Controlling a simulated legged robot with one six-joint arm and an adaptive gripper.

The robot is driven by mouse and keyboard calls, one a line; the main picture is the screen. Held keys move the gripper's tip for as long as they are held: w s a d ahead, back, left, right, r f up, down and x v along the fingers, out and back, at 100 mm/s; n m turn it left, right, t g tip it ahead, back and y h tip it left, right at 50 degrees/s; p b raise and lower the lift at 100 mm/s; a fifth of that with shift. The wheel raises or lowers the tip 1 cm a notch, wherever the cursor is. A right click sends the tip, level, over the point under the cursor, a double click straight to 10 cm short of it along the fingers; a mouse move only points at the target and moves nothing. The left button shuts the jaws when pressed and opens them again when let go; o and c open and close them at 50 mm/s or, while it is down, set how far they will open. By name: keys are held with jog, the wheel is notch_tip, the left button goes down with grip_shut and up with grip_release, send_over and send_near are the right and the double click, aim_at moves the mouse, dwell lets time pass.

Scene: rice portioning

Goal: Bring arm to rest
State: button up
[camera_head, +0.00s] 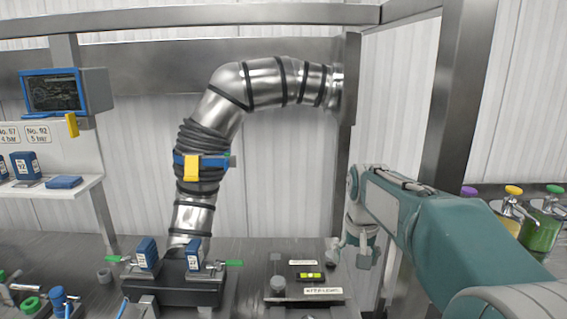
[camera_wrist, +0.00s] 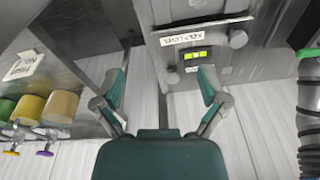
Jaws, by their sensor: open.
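My teal arm (camera_head: 465,235) comes in from the lower right in the head view and bends at the elbow. My gripper (camera_head: 345,252) hangs at its end, to the right of the device with the yellow-green level. In the wrist view my gripper (camera_wrist: 163,85) has its two teal fingers spread wide apart. Nothing is between them. The fingertips stand apart from the device in that view.
The level vial (camera_head: 310,276) sits on a metal device with labels on the steel bench (camera_head: 255,255). A dark base with blue blocks (camera_head: 175,290) stands left of it, under a large metal duct (camera_head: 195,165). Coloured jars (camera_head: 540,230) stand at right.

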jog(key=s+f+n+t, duration=0.1)
jog(key=s+t, duration=0.3)
jog(key=s, duration=2.2)
jog(key=shift+f+n, duration=0.3)
jog(key=shift+f, duration=0.3)
